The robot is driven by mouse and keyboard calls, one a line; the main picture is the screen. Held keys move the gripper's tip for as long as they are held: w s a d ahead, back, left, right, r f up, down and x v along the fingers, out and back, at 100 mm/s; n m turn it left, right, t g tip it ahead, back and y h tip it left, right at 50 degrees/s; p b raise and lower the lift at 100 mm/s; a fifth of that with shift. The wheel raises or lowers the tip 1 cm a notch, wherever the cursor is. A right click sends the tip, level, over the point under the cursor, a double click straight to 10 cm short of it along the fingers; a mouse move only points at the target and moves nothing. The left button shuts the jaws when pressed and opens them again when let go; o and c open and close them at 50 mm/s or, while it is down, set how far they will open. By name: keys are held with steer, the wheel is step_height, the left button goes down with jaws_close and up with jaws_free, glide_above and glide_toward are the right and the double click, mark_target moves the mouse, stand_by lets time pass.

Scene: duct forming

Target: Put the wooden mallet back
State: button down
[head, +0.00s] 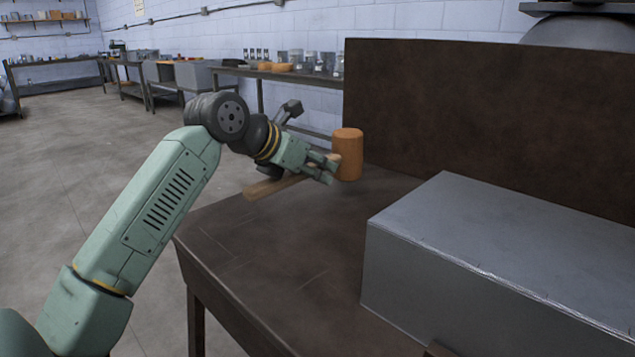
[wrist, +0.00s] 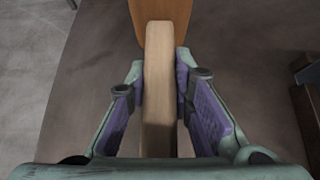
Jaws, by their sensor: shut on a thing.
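The wooden mallet has an orange-brown cylindrical head (head: 348,155) and a paler, straight handle (head: 268,187). In the head view it is over the far left part of the dark workbench (head: 270,230), with its head standing on end and its handle pointing left. My gripper (head: 328,168) is shut on the handle close to the mallet head. In the wrist view the handle (wrist: 160,85) runs between the purple-padded fingers, with the mallet head at the top of the picture. I cannot tell whether the mallet touches the bench.
A large grey sheet-metal box (head: 500,255) fills the right of the bench. A tall brown back panel (head: 480,110) stands behind it. The bench's left front area is bare. Side tables with jars (head: 290,65) line the far wall.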

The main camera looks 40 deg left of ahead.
steer(key=shift+f+b, duration=0.3)
steer(key=shift+f, duration=1.5)
steer(key=c, duration=1.9)
jaws_free()
steer(key=shift+f, duration=0.1)
steer(key=o, duration=0.5)
steer(key=shift+r+p, duration=0.3)
steer(key=shift+r, duration=0.05)
steer(key=v, duration=1.2)
steer(key=shift+d, duration=0.1)
